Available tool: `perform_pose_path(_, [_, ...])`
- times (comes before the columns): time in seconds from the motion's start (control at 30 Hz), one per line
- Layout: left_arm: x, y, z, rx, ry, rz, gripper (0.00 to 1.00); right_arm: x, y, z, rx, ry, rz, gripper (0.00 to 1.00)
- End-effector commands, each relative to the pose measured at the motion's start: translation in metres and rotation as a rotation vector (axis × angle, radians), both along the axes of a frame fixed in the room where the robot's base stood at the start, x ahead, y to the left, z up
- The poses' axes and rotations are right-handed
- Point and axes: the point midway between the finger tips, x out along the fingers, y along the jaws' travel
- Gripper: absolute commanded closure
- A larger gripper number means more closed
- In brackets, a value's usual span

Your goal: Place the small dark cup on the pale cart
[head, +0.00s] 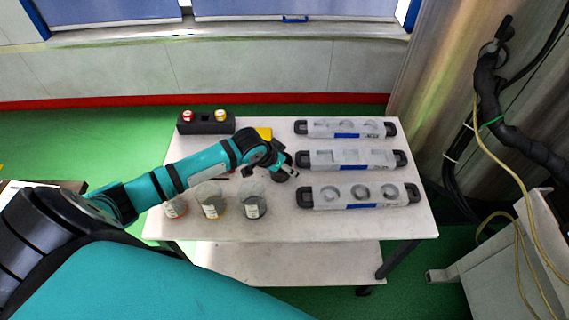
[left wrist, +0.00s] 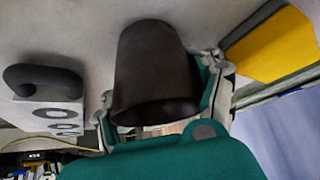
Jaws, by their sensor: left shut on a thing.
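The small dark cup (left wrist: 154,62) fills the middle of the left wrist view, between the two fingers of my left gripper (left wrist: 163,90). The gripper is shut on the cup's sides. In the head view my left gripper (head: 290,168) is over the middle of the pale cart (head: 330,227), and the dark cup (head: 279,176) shows only in part beneath it. I cannot tell whether the cup touches the cart top. My right gripper is in neither view.
Three beakers (head: 254,206) stand on the cart's near left. Three mould trays (head: 347,160) with black handles fill its right. A black holder (head: 206,127) with two capped items and a yellow object (head: 264,133) sit at the back. The near right edge strip is bare.

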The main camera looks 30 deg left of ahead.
Motion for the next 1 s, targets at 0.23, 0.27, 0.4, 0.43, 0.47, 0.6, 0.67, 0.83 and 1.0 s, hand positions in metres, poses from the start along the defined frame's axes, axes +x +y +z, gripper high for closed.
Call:
perform_pose_path(0.23, [0.000,0.000,-0.002,0.000,0.001,0.000,0.19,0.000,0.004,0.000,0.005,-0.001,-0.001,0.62])
perform_pose_path(0.27, [0.000,0.000,-0.002,0.000,0.001,0.000,0.18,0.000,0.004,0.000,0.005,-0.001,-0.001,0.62])
perform_pose_path(0.4, [0.000,0.000,-0.002,0.000,0.001,0.000,0.18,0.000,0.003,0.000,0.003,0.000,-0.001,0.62])
perform_pose_path(0.43, [0.000,0.000,-0.002,0.000,0.001,0.000,0.18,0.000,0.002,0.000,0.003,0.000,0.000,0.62])
perform_pose_path(0.47, [0.000,0.000,-0.002,0.000,0.001,0.000,0.18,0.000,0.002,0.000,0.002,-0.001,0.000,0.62])
perform_pose_path(0.6, [-0.001,0.001,0.003,0.001,0.001,0.001,0.18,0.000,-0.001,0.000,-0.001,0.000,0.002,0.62])
perform_pose_path(0.67, [-0.005,0.002,0.008,0.002,0.001,0.000,0.18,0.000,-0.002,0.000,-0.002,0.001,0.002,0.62])
perform_pose_path(0.83, [-0.022,0.006,0.036,0.003,-0.001,-0.001,0.18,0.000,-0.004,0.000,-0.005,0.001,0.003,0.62])
perform_pose_path(1.0, [-0.042,0.010,0.067,0.002,-0.001,-0.002,0.18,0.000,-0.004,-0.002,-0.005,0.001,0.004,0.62])
